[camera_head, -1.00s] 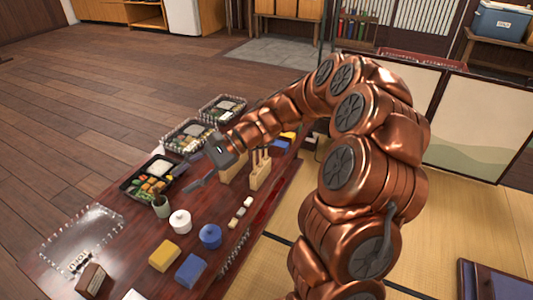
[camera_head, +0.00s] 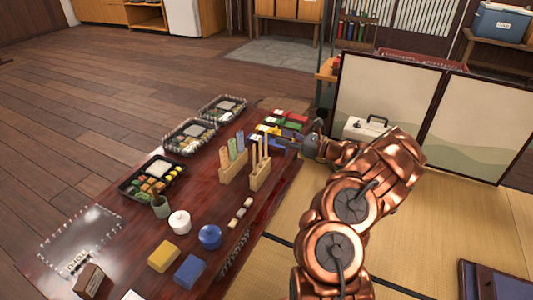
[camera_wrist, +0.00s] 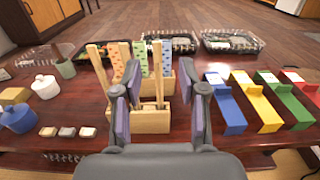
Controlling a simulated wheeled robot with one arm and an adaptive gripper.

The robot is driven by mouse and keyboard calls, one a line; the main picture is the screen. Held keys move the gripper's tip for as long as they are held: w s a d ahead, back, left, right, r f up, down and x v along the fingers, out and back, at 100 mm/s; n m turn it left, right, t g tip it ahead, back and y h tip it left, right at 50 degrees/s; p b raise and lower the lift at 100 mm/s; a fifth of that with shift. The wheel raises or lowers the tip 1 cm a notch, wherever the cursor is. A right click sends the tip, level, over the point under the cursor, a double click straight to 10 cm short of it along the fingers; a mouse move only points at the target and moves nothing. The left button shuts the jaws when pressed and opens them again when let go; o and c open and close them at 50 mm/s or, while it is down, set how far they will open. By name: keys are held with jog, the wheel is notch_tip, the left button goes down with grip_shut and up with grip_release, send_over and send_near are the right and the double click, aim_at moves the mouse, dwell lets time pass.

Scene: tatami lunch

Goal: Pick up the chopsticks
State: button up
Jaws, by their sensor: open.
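Plain wooden chopsticks (camera_head: 259,150) stand upright in a light wooden holder (camera_head: 261,178) on the dark red table. In the wrist view, one chopstick (camera_wrist: 158,72) appears between my fingers and another (camera_wrist: 98,68) stands left of them; the holder (camera_wrist: 152,122) is partly hidden by the fingers. My gripper (camera_head: 287,144) is open just right of the holder in the head view, its fingers (camera_wrist: 160,92) spread and empty. Whether the fingers reach around any chopstick, I cannot tell.
Patterned coloured sticks (camera_head: 232,148) stand in a second holder behind. Long blue, yellow, green and red cases (camera_wrist: 262,102) lie beside the holders. Food trays (camera_head: 188,136) line the far edge. A white pot (camera_head: 179,222) and a blue pot (camera_head: 210,236) stand nearer.

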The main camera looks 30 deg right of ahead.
aim_at(266, 133)
jog(key=b+x, duration=0.3)
jog(key=x, duration=0.4)
jog(key=shift+w+a+f+b, duration=0.15)
jog(key=shift+a+f+b, duration=0.05)
jog(key=shift+b, duration=0.2)
grip_shut()
